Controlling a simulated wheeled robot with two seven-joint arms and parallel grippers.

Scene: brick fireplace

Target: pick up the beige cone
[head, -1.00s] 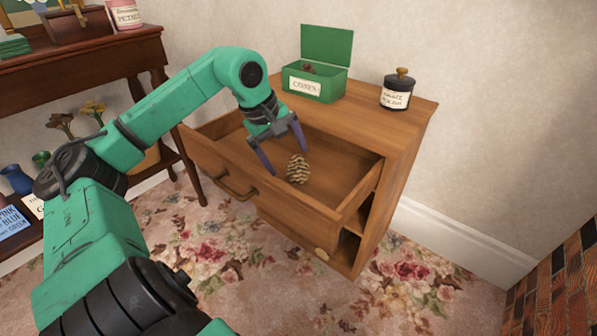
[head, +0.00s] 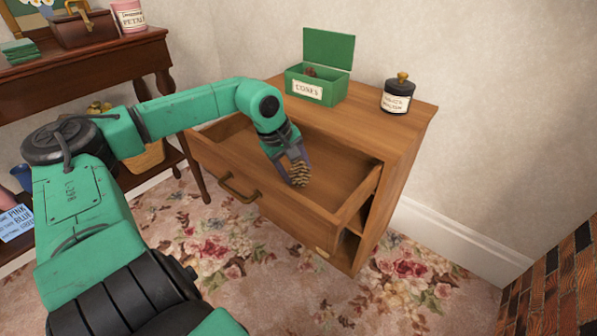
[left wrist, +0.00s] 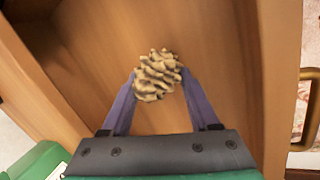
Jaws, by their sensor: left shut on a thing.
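The beige cone (head: 300,174) is a pine cone inside the open drawer (head: 345,175) of the wooden cabinet. My left gripper (head: 298,168) reaches down into the drawer and is shut on the cone. In the left wrist view the cone (left wrist: 158,76) sits between the two purple fingertips, one on each side, above the bare drawer floor (left wrist: 90,45). I cannot tell whether the cone still touches the drawer floor. My right gripper is not in view.
On the cabinet top stand an open green box (head: 318,88) labelled for cones and a dark-lidded jar (head: 397,94). A dark wooden shelf unit (head: 80,65) stands at the left. The drawer's front panel and handle (head: 238,190) stick out over the carpet.

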